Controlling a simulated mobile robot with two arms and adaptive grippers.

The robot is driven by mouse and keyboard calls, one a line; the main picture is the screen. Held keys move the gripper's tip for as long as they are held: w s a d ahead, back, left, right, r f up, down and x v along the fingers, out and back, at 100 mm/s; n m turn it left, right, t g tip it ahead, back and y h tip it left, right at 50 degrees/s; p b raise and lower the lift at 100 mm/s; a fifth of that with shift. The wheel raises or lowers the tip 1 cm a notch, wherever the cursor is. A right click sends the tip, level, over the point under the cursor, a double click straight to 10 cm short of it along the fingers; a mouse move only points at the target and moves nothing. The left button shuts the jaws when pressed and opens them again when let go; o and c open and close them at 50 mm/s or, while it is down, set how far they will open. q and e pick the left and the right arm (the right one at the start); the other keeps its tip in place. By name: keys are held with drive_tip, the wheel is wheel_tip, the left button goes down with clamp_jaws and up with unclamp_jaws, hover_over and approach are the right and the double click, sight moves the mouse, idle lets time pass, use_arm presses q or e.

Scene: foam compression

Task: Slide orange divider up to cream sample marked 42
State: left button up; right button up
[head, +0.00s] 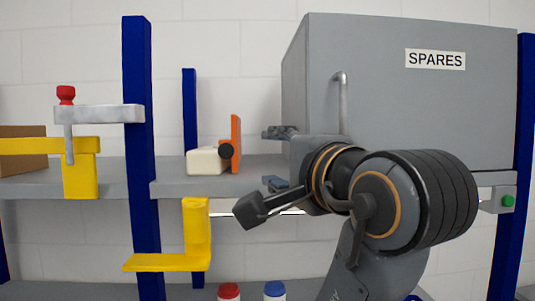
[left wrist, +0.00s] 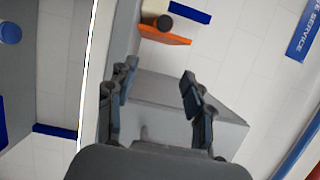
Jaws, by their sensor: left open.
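The orange divider (head: 236,132) stands upright on the grey shelf left of the grey cabinet, with a black knob (head: 226,151) on its left side. The cream sample (head: 204,161) is a pale block just left of the divider; no number is readable, and I cannot tell whether they touch. My left gripper (head: 270,158) is open and empty, right of the divider and apart from it. In the left wrist view, the divider (left wrist: 165,36) lies beyond the gap between the fingertips (left wrist: 158,70), with part of the cream sample (left wrist: 155,6) behind it. My right gripper is not in view.
A grey cabinet labelled SPARES (head: 380,100) stands close behind my left gripper. A blue post (head: 139,150) is left of the sample. A yellow bracket (head: 197,235) hangs below the shelf (head: 168,187). A red-topped pin fixture (head: 66,96) is farther left.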

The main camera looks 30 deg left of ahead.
sight(227, 152)
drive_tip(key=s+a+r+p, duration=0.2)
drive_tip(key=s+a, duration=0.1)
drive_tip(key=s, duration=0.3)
use_arm(q)
drive_tip(key=shift+n+g, duration=0.3)
drive_tip(key=shift+g, duration=0.1)
drive_tip(key=p+x, duration=0.1)
drive_tip(key=x, duration=0.3)
drive_tip(key=s+a+p+x, duration=0.1)
drive_tip(key=x, duration=0.3)
drive_tip(key=s+p+x, duration=0.1)
drive_tip(key=p+x, duration=0.1)
drive_tip(key=x, duration=0.2)
drive_tip(key=shift+s+a+r, duration=0.1)
drive_tip(key=shift+a+r, duration=0.2)
drive_tip(key=shift+a, duration=0.25)
drive_tip(key=shift+w+a+f, duration=0.15)
drive_tip(key=shift+w, duration=0.2)
drive_tip(key=c, duration=0.9)
clamp_jaws()
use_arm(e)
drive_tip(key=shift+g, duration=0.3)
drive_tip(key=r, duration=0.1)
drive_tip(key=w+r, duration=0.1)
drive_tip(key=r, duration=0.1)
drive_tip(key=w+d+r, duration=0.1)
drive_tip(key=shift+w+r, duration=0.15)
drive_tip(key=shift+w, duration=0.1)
